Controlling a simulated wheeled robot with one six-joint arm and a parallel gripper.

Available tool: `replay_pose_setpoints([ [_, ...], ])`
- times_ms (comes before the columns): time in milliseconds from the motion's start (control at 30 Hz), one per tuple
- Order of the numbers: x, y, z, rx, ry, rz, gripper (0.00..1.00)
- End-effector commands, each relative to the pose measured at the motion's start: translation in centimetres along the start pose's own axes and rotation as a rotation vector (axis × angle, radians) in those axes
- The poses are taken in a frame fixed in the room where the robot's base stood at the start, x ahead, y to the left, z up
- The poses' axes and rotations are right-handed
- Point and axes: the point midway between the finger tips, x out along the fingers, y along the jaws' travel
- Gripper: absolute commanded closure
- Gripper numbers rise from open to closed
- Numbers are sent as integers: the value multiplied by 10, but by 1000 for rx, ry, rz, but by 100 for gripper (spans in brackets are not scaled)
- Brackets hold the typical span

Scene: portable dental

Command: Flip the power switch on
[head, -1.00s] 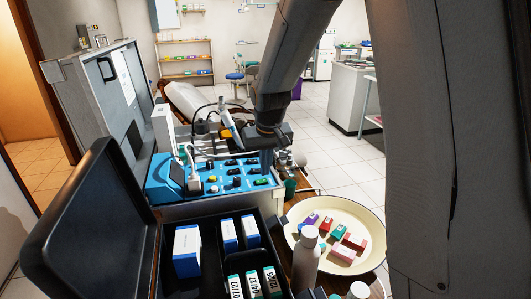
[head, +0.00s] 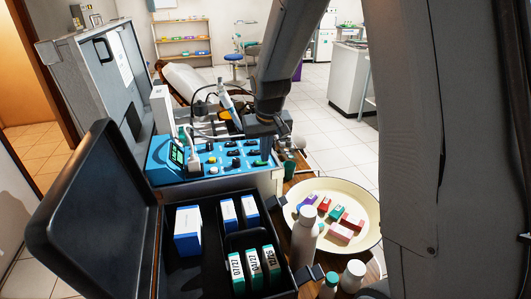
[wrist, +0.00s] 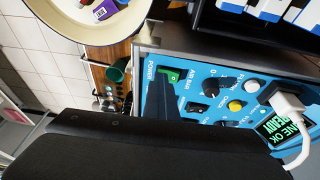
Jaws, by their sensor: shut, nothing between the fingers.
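The blue control panel (head: 205,172) has several switches and knobs, and it shows closer in the wrist view (wrist: 222,68). The green power switch (wrist: 173,76) sits by the "POWER" label at the panel's edge. Its rocker is partly hidden by my fingers, so I cannot tell its tilt. My gripper (wrist: 160,97) is shut and empty, with its tips right at the switch; I cannot tell whether they touch. In the head view my gripper (head: 266,150) is over the panel's right end. The panel's display (wrist: 288,128) is lit green and reads "LINE OK READY".
A white plug (wrist: 289,106) with a cable is in the panel. An open black case (head: 165,280) with boxes stands in front. A cream tray (head: 367,240) with small boxes and a white bottle (head: 306,235) are at right. A green cup (wrist: 116,72) stands close beside the panel.

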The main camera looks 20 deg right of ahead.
Motion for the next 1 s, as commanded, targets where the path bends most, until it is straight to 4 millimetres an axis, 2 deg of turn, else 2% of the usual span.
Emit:
replay_pose_setpoints([
  [300,-3,-14,0,-2,-3,-1,100],
  [700,-4,-14,-1,-1,-2,0,100],
  [867,-15,-14,-4,0,-1,0,100],
  [1000,-33,-15,-8,0,0,-1,100],
])
